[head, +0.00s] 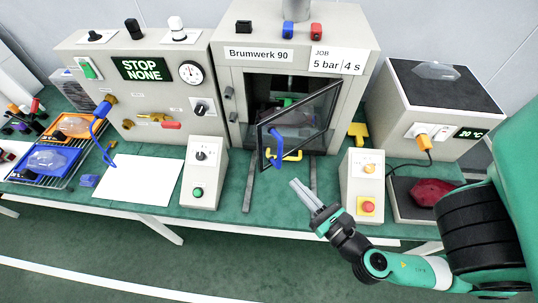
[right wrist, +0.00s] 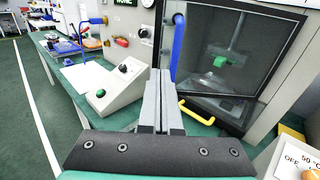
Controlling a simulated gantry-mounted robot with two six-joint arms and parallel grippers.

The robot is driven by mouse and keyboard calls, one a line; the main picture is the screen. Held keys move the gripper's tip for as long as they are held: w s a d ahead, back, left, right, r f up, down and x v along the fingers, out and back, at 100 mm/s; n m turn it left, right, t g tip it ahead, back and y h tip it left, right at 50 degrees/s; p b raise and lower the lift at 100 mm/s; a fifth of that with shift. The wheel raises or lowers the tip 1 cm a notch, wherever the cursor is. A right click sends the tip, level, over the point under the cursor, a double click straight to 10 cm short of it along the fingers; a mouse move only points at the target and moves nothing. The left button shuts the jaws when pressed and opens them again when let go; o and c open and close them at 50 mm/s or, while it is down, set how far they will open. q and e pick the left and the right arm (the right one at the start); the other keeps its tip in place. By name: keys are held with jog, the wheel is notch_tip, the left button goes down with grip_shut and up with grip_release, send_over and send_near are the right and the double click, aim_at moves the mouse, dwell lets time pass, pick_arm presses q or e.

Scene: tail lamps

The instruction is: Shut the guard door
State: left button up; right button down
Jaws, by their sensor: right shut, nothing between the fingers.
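The guard door (head: 318,112), a clear panel in a dark frame, stands partly open at the front of the Brumwerk 90 press (head: 228,72). Its left edge swings out toward me. A blue upright handle (head: 276,146) is near that edge. The door (right wrist: 232,62) and blue handle (right wrist: 178,48) also show in the right wrist view. My right gripper (head: 298,188) is shut and empty, in front of and below the door, apart from it. In the right wrist view its fingers (right wrist: 161,85) point toward the area just left of the blue handle. My left gripper is not in view.
A yellow handle (head: 286,156) is low by the door. A control box with a green button (head: 198,191) stands left, one with a red button (head: 367,207) right. Dark rails (head: 250,186) run along the green bench between them. A white sheet (head: 137,180) lies left.

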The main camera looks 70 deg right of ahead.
jog(key=b, duration=0.2)
jog(key=p, duration=0.5)
send_near(263, 146)
jog(key=p+x, duration=0.1)
jog(key=x, duration=0.6)
jog(key=shift+a, duration=0.1)
